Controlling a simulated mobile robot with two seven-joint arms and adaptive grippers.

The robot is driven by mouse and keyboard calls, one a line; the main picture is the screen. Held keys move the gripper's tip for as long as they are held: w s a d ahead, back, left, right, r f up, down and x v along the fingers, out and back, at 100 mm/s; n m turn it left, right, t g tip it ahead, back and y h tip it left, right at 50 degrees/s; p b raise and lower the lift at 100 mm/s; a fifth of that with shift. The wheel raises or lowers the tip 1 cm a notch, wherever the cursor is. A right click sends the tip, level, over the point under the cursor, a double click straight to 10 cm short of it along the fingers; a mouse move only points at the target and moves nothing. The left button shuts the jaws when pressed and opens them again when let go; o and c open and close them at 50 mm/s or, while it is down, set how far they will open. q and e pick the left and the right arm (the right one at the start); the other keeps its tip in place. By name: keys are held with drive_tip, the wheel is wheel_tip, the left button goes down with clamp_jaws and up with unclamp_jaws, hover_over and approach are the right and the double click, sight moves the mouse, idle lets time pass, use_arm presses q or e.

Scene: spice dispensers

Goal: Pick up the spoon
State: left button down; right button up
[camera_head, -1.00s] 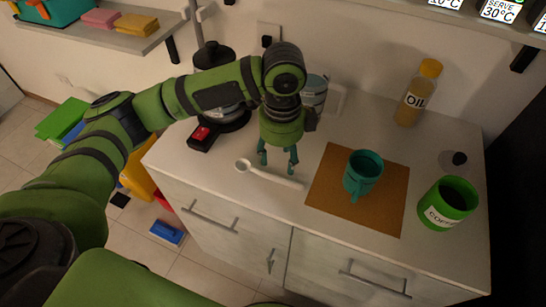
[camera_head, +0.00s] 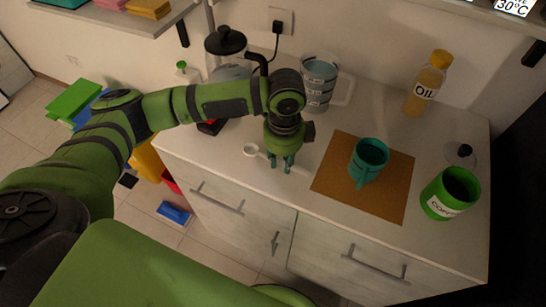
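The white spoon lies on the light counter, its round bowl (camera_head: 250,149) at the left and its thin handle running right. My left gripper (camera_head: 280,168) points down over the handle, close to the bowl. Its two teal fingers are partly open, with a narrow gap between them. They hide part of the handle, and I cannot tell whether they touch it. My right gripper is not in view.
A teal mug (camera_head: 367,161) stands on a brown mat (camera_head: 334,181) to the right. A grey-blue pitcher (camera_head: 318,84) and a coffee press (camera_head: 227,45) are behind my arm.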

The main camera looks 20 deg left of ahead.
use_arm(q)
drive_tip(key=shift+r, duration=0.35)
drive_tip(key=r, duration=0.3)
drive_tip(key=shift+d+r+b, duration=0.25)
drive_tip(key=shift+r+b, duration=0.05)
drive_tip(key=shift+b, duration=0.1)
drive_tip(key=s+d+r+b, duration=0.1)
drive_tip(key=s+d+r, duration=0.45)
drive_tip(key=d, duration=0.35)
drive_tip(key=w+a+f+n, duration=0.1)
drive_tip(key=a+n, duration=1.2)
drive_tip(key=n, duration=0.5)
drive_tip(key=shift+w+a, duration=0.3)
drive_tip(key=shift+w, duration=0.1)
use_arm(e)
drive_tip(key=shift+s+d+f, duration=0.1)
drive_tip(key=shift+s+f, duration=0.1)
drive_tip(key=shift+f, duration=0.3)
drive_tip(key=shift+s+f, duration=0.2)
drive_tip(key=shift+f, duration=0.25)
